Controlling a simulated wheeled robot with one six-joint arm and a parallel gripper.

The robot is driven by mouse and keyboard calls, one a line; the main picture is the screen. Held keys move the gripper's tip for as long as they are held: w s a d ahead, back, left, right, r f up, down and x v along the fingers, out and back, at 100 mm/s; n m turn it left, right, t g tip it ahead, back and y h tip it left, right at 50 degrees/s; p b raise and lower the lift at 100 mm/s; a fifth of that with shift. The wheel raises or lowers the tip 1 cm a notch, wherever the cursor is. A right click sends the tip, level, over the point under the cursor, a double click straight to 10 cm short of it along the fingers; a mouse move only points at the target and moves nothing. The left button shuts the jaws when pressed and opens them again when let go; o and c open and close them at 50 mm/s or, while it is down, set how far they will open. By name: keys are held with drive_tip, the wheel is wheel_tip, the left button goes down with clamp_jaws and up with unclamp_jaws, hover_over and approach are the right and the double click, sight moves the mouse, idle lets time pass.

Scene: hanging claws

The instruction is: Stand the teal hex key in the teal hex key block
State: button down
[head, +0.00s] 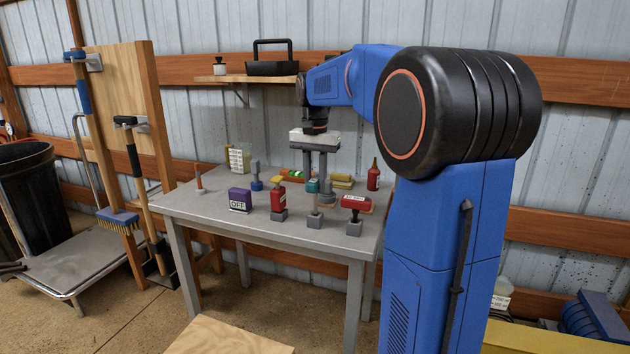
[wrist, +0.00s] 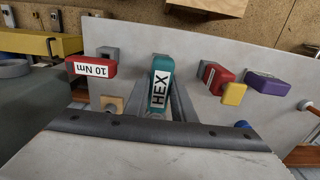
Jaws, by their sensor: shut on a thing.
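The teal hex key (head: 312,186) has a teal handle and a thin pale shaft pointing down. In the wrist view its handle (wrist: 161,72) carries a white HEX label. My gripper (head: 316,178) is over the front right part of the table and is shut on the key; its fingers (wrist: 166,108) show on both sides of the handle. A small grey block (head: 314,221) is below the key in the head view and looks like its block. I cannot tell whether the shaft's tip is in the block or only above it. The wrist view hides the block.
A red-handled 10 Nm tool (head: 357,203) stands close to the right of the key. A red bottle (head: 373,178) is behind. The table's left front (head: 205,208) is clear.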

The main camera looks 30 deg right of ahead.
drive_tip(key=shift+f, duration=2)
drive_tip(key=c, duration=1.4)
unclamp_jaws()
wheel_tip(320, 180, up, 17)
drive_tip(key=shift+r, duration=0.2)
drive_tip(key=s+a+f+n+t, duration=0.1)
drive_tip(key=s+a+f+n, duration=0.2)
drive_tip(key=s+a+f, duration=0.35)
drive_tip(key=s+a+f+n+t, duration=0.1)
drive_tip(key=s+a+f+n, duration=0.2)
drive_tip(key=s, duration=0.6)
drive_tip(key=s+a+f+n+t, duration=0.1)
drive_tip(key=s+a+f+n, duration=0.1)
drive_tip(key=s+f, duration=0.5)
drive_tip(key=s+a+f+n+t, duration=0.1)
drive_tip(key=s+a+f+n, duration=0.1)
drive_tip(key=s+a+f, duration=0.2)
drive_tip(key=s+f, duration=0.3)
drive_tip(key=f, duration=0.3)
drive_tip(key=shift+s+f+t, duration=0.2)
drive_tip(key=shift+s+t, duration=0.1)
drive_tip(key=shift+t, duration=0.1)
